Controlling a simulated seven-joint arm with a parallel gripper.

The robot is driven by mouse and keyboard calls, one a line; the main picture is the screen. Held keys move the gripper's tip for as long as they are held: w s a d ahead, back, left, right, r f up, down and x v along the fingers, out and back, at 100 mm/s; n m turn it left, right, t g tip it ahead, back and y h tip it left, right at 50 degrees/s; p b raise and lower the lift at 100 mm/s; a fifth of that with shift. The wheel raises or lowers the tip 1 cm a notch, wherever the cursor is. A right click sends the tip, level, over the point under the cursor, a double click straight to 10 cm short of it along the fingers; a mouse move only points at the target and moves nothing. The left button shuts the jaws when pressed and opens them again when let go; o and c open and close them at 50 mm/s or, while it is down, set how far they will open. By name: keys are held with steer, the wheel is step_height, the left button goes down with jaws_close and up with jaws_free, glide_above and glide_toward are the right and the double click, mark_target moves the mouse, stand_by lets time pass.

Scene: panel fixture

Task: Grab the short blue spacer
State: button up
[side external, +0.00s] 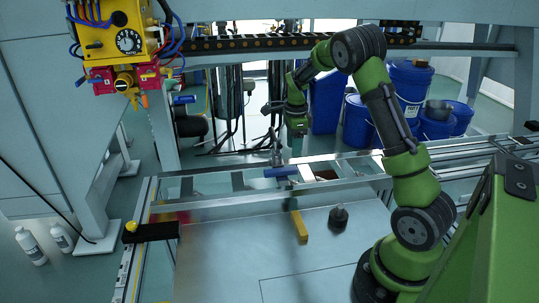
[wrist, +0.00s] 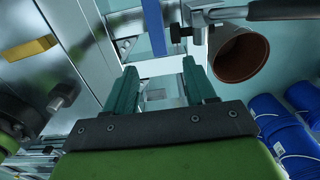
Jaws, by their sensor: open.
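A short blue bar-shaped piece, which looks like the blue spacer (side external: 281,171), lies crosswise near the metal rail in the side view. In the wrist view a blue strip (wrist: 154,27) shows at the top edge, beyond my fingertips and partly cut off by the frame. My gripper (side external: 297,150) points down above and slightly right of the blue piece in the side view, apart from it. In the wrist view its two teal fingers (wrist: 160,72) are spread with nothing between them.
A metal clamp-like part (wrist: 200,15) and a brown, open round container (wrist: 240,55) are close to the right finger in the wrist view. Blue barrels (side external: 410,85) stand behind.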

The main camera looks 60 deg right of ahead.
mark_target(293, 168)
step_height(293, 168, down, 8)
steer(key=shift+r, duration=0.1)
stand_by(0.4)
jaws_close()
steer(key=shift+r, duration=0.1)
